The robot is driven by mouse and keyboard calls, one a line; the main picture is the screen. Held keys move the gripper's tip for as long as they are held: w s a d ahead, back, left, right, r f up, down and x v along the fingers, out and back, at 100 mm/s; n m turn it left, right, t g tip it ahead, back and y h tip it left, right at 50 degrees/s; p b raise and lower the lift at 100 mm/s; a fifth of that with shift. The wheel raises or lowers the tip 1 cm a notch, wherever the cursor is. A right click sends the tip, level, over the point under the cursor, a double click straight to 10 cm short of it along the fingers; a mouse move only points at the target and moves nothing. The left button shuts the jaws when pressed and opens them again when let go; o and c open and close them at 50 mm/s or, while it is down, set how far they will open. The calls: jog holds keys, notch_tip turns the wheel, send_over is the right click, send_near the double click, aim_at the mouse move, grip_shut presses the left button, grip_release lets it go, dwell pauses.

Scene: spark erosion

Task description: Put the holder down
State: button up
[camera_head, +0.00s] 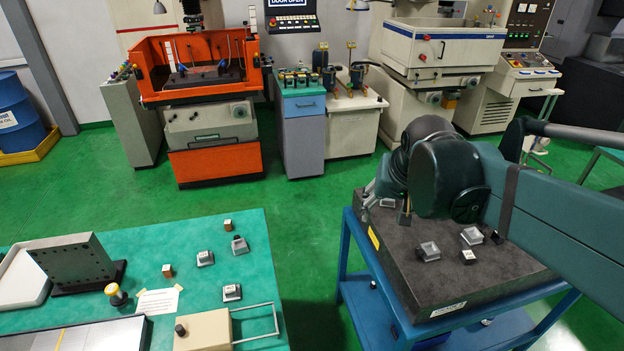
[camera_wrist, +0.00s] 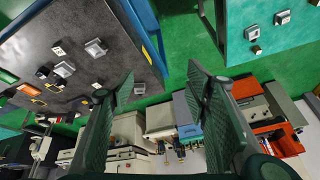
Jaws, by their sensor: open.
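My gripper (camera_wrist: 160,72) is open in the wrist view, with nothing between its two fingers. In the head view it hangs over the far left edge of the dark granite plate (camera_head: 400,281), mostly hidden by my own arm. Several small square holders stand on the plate, among them a clear-grey one (camera_head: 428,250) and another (camera_head: 471,236) to its right. In the wrist view, holders (camera_wrist: 96,47) stand on the plate to the left of my fingers, apart from them. I cannot tell which holder the task means.
The plate lies on a blue cart (camera_head: 346,262). Left of it, a green-topped table (camera_head: 190,238) carries more holders (camera_head: 205,258), an angle plate (camera_head: 75,262) and a beige box (camera_head: 203,331). Green floor separates the two. Machines (camera_head: 200,75) line the back.

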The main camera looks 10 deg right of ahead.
jog(key=s+a+f+n+t+y, duration=0.1)
jog(key=s+a+f+n+t, duration=0.1)
jog(key=s+a, duration=0.7)
jog(key=shift+a+f+n, duration=0.45)
jog(key=shift+a+n, duration=0.2)
jog(key=shift+n, duration=0.75)
